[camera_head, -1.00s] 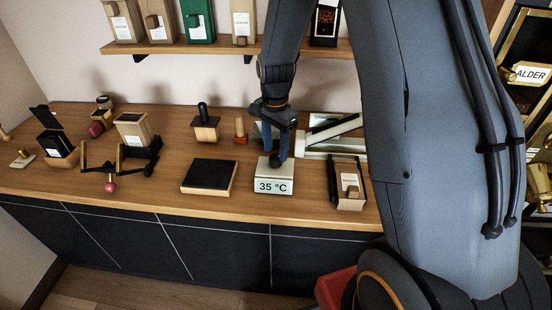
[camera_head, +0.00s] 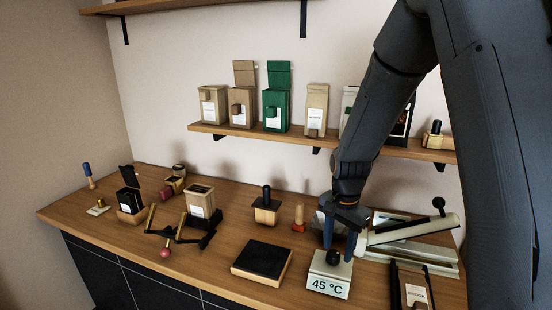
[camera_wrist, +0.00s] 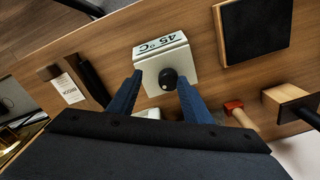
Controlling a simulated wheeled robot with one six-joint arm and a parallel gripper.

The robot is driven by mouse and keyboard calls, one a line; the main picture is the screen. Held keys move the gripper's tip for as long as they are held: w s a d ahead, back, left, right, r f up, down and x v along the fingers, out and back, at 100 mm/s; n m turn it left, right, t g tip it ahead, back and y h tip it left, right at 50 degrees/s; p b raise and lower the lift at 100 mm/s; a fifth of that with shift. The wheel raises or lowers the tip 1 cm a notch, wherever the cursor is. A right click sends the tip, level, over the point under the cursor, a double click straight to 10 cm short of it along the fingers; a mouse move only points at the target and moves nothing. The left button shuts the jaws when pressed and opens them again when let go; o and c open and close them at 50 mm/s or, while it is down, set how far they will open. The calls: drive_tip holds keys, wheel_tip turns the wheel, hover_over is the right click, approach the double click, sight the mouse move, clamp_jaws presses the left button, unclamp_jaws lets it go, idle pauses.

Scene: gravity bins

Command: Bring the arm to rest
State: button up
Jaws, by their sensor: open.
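My gripper (camera_head: 339,240) hangs from my arm over the wooden counter, fingers pointing down. Its two blue fingers are apart, on either side of the black knob (camera_head: 333,257) of a small white box with a display (camera_head: 328,286) that reads 45 °C. In the wrist view the fingers (camera_wrist: 152,92) are spread beside the black knob (camera_wrist: 168,78), with gaps showing, and the white box (camera_wrist: 148,60) lies just beyond it. Nothing is held between the fingers.
A black-topped scale (camera_head: 262,260) stands left of the white box. A pale cylindrical device (camera_head: 415,230) is close on the right. A bag in a wooden holder (camera_head: 412,292) is at the front right. Above runs a shelf (camera_head: 280,137) with several bags.

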drive_tip(key=s+f+n+t+b, duration=0.1)
drive_tip(key=s+n+b, duration=0.5)
drive_tip(key=s+n, duration=0.4)
drive_tip(key=s, duration=0.4)
drive_tip(key=shift+s+f+b, duration=0.15)
drive_tip(key=shift+f+b, duration=0.2)
